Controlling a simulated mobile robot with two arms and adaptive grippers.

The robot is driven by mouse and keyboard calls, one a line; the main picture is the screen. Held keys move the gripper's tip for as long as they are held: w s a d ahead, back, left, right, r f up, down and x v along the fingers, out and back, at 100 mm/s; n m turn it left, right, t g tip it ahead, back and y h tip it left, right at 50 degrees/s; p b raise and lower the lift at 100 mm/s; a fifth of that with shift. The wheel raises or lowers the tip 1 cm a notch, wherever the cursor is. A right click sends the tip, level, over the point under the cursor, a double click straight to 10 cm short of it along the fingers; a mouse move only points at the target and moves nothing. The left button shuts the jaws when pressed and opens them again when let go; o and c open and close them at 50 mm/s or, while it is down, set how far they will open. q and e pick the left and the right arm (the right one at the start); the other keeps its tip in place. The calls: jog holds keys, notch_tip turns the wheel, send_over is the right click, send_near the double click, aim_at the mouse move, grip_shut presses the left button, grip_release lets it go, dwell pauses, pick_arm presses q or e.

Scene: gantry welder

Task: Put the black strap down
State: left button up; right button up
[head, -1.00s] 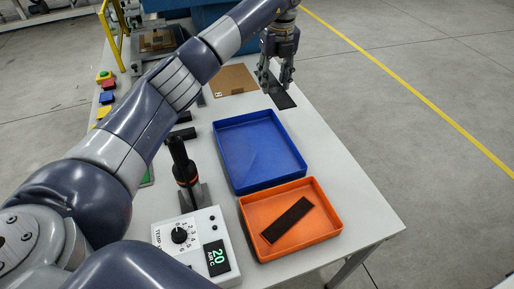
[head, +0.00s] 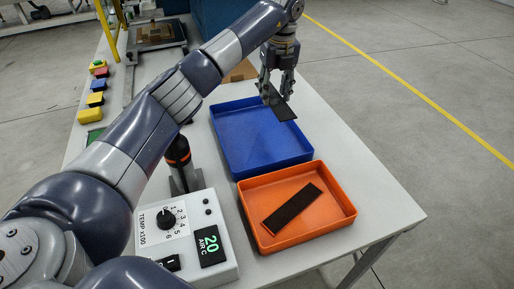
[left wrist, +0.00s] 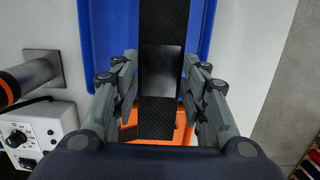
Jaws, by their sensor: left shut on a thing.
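My left gripper (head: 277,84) is shut on a black strap (head: 284,107) and holds it above the far right part of the blue tray (head: 232,166). In the left wrist view the strap (left wrist: 160,60) runs lengthwise between the fingers (left wrist: 160,98), with a shinier patch in its middle. The blue tray (left wrist: 100,45) lies beneath it there. A second black strap (head: 292,206) lies slanted inside the orange tray (head: 254,236), which is next to the blue tray. My right gripper is not in view.
A control box (head: 186,240) with a dial and a green "20" display stands left of the orange tray. A black tool (head: 180,165) stands upright behind it. Coloured blocks (head: 97,85) line the table's left edge. The table (head: 345,150) is clear right of the trays.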

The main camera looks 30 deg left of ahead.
aim_at(277, 104)
pick_arm(q)
notch_tip(277, 104, down, 18)
jog(key=b, duration=0.4)
jog(key=shift+f, duration=0.1)
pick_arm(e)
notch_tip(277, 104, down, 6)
pick_arm(q)
jog(key=shift+b, duration=0.3)
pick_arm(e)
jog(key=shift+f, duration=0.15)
pick_arm(q)
jog(key=o, duration=0.5)
jog(key=shift+f, duration=0.15)
jog(key=o, duration=0.4)
jog(key=shift+o, duration=0.2)
jog(key=r, duration=0.4)
jog(key=r+b, duration=0.1)
jog(key=r, duration=0.3)
jog(key=s+d+r, duration=0.1)
jog(key=r, duration=0.3)
jog(key=shift+r+b, duration=0.15)
jog(key=shift+b, duration=0.15)
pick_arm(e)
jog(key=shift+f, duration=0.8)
